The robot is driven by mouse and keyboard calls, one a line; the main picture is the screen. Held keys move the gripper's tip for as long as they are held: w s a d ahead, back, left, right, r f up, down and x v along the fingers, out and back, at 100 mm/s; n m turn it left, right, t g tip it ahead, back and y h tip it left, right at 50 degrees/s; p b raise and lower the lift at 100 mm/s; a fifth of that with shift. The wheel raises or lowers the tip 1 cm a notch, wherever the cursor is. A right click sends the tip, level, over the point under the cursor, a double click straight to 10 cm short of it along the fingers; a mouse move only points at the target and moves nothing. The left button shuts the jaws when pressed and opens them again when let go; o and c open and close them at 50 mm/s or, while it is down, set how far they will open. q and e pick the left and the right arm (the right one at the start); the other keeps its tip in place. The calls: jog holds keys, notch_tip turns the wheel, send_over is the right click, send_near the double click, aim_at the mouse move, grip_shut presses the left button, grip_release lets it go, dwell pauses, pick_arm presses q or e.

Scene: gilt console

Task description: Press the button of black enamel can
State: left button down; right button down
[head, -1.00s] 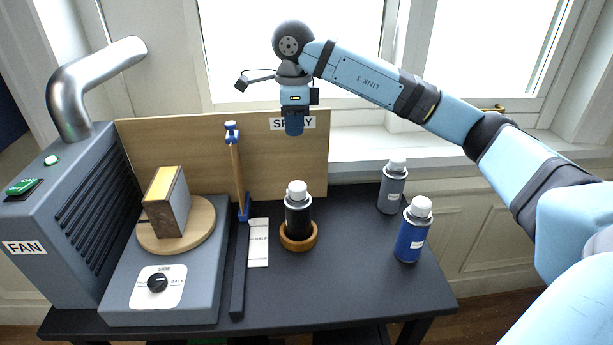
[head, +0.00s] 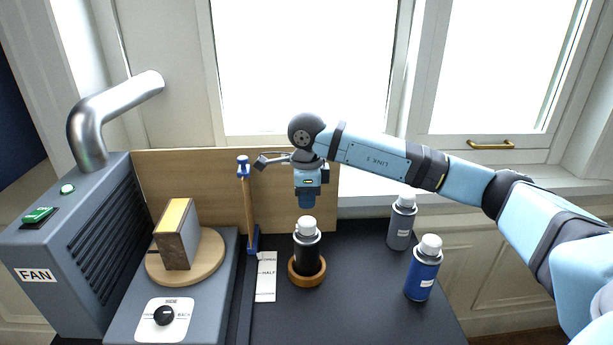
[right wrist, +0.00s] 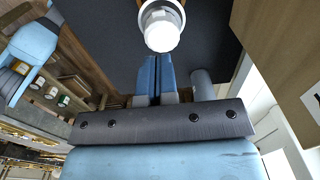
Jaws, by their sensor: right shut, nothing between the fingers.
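The black enamel can (head: 306,254) stands upright in a round wooden ring holder (head: 293,275) on the dark table, with a white cap-like button (head: 306,226) on top. The can's white top (right wrist: 162,30) also shows at the upper middle of the right wrist view, just beyond the fingertips. My right gripper (head: 306,203) points down just above the button, with a small gap showing in the head view. Its blue fingers (right wrist: 154,62) are together and empty. My left gripper is in neither current view.
A blue can (head: 422,272) and a grey can (head: 402,225) stand to the right. A hammer (head: 247,205) stands upright to the left, near a label card (head: 266,277). A wooden board (head: 200,167) rises behind. A grey fan box (head: 75,240) is at far left.

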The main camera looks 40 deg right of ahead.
aim_at(306, 221)
jog(key=shift+f, duration=2.05)
